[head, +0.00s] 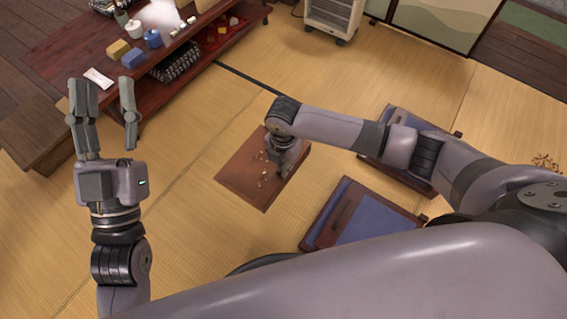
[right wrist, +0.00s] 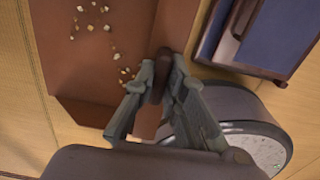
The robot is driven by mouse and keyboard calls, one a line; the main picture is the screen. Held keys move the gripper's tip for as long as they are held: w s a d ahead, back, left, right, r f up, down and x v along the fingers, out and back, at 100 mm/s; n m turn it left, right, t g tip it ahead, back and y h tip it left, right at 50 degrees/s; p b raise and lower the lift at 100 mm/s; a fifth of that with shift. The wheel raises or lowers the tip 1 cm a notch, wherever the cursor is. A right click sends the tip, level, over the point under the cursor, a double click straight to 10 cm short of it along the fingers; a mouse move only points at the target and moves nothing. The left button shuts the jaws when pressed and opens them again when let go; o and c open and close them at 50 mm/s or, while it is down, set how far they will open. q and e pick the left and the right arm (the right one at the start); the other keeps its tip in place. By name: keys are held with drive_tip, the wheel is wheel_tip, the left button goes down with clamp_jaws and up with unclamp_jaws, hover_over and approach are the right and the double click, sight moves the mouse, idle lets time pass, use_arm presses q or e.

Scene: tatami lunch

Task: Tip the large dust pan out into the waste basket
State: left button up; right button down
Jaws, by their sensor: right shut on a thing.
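The large dust pan (head: 236,178) is a flat brown pan low over or on the tatami, in the middle of the head view. Several pale crumbs (head: 262,182) lie on it, and they also show in the right wrist view (right wrist: 92,18). My right gripper (head: 284,172) points down at the pan's right side. In the right wrist view its fingers are closed around the pan's dark brown handle (right wrist: 158,78). My left gripper (head: 106,98) is raised, open and empty at the left. I cannot make out a waste basket in either view.
A low red-brown table (head: 85,55) with a yellow block, blue containers and other small things stands at the upper left. Two blue cushioned seats (head: 375,220) lie right of the pan. A heater (head: 332,15) stands at the back. Tatami between is clear.

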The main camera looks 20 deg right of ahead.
drive_tip(key=shift+r+p, duration=0.9)
use_arm(q)
wheel_tip(320, 180, down, 13)
drive_tip(key=w+a+g+y+p, duration=0.1)
drive_tip(key=w+g+y, duration=0.15)
drive_tip(key=g, duration=0.65)
use_arm(e)
drive_tip(key=shift+r, duration=0.6)
drive_tip(key=shift+r+p, duration=0.55)
drive_tip(key=shift+p, duration=0.35)
drive_tip(key=shift+r+p, duration=0.55)
drive_tip(key=shift+p, duration=0.05)
use_arm(q)
drive_tip(key=s+a+f+g+y, duration=0.2)
drive_tip(key=s+a+f+g, duration=0.2)
drive_tip(key=s+f+g, duration=0.3)
drive_tip(key=shift+s+f+n+y, duration=0.4)
drive_tip(key=shift+s+f, duration=0.2)
drive_tip(key=shift+f, duration=1.3)
